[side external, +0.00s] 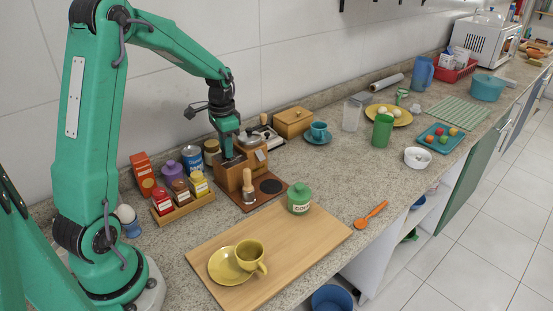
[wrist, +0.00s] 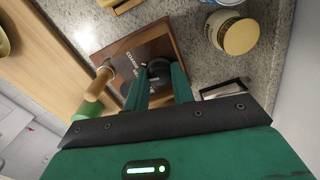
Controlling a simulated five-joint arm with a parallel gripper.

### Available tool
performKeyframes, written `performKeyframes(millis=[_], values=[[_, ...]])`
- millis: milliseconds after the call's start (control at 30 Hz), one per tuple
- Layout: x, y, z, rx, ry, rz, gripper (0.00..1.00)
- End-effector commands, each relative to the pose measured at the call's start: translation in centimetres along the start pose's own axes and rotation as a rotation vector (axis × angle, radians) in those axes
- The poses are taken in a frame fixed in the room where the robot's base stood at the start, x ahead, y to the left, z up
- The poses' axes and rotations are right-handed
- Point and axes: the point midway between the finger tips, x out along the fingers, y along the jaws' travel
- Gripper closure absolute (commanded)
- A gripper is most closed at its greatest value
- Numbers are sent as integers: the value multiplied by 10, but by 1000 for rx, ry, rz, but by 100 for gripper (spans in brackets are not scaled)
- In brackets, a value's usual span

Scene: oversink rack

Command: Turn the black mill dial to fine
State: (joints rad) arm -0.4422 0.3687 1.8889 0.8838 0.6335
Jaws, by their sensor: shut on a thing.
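The black mill dial (wrist: 158,67) shows in the wrist view, on the brown top of the mill (wrist: 128,58), which carries pale lettering. My gripper (wrist: 161,80) has its two green fingers shut on the dial, one on each side. In the side view my gripper (side external: 229,154) points straight down at the top of the wooden mill (side external: 230,179). The dial is hidden there by the fingers and the mill. I cannot read the dial's setting.
A wooden-handled tool (side external: 248,184) stands close in front of the mill on a brown base. A spice rack (side external: 183,206) is to the left, a green jar (side external: 299,200) to the right. A cutting board (side external: 301,246) with a yellow cup (side external: 248,254) lies in front.

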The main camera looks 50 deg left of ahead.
Motion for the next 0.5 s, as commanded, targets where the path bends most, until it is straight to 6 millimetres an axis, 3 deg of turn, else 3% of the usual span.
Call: performKeyframes(millis=[500], values=[[-1, 0, 0, -210, -1, 0, 98]])
